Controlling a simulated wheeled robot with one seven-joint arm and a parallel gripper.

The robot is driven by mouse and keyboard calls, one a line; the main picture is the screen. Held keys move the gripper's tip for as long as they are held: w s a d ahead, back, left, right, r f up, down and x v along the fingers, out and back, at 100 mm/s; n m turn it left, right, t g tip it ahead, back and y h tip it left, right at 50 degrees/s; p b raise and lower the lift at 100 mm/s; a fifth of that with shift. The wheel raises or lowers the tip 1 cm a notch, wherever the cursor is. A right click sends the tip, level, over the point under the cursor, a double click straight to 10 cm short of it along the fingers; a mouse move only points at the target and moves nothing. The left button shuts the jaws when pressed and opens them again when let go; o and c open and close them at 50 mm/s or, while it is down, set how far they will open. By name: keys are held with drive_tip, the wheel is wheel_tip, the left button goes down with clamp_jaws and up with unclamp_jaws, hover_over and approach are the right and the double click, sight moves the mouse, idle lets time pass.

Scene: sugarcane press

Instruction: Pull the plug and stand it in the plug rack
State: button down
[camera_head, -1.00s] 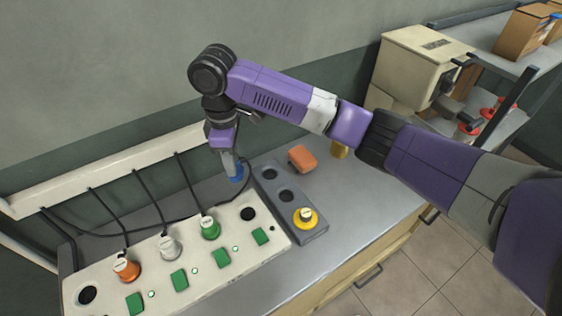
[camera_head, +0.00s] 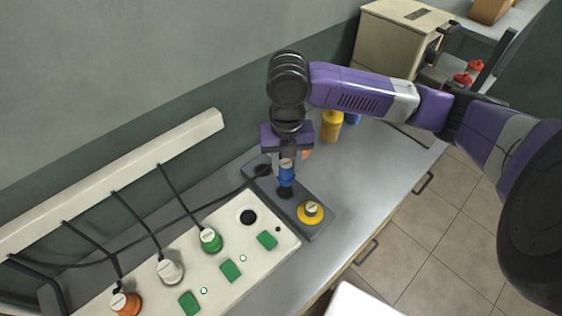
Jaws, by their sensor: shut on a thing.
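My gripper (camera_head: 287,160) is shut on a blue plug (camera_head: 287,175) and holds it upright. The plug is over or at the middle hole of the dark grey plug rack (camera_head: 318,229); I cannot tell whether its lower end is inside the hole. A yellow plug (camera_head: 311,210) stands in the rack's near hole. The far hole is partly hidden by a cable. On the pale socket panel (camera_head: 262,276), a green plug (camera_head: 210,240), a white plug (camera_head: 170,268) and an orange plug (camera_head: 125,302) stand in sockets. One socket (camera_head: 248,217) nearest the rack is empty.
Black cables run from the plugs to a white wall trunking (camera_head: 120,180). A yellow container (camera_head: 331,125) and an orange object, mostly hidden behind my gripper, are on the grey counter (camera_head: 385,175). A beige machine (camera_head: 400,45) stands at the back. The counter right of the rack is clear.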

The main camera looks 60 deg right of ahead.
sight(285, 179)
drive_tip(key=shift+f+b, duration=2)
drive_tip(key=shift+f, duration=0.8)
drive_tip(key=shift+f+b, duration=0.65)
drive_tip(key=c, duration=1.3)
unclamp_jaws()
drive_tip(key=shift+r+p, duration=4.1)
drive_tip(key=shift+r, duration=1.5)
drive_tip(key=shift+f, duration=0.1)
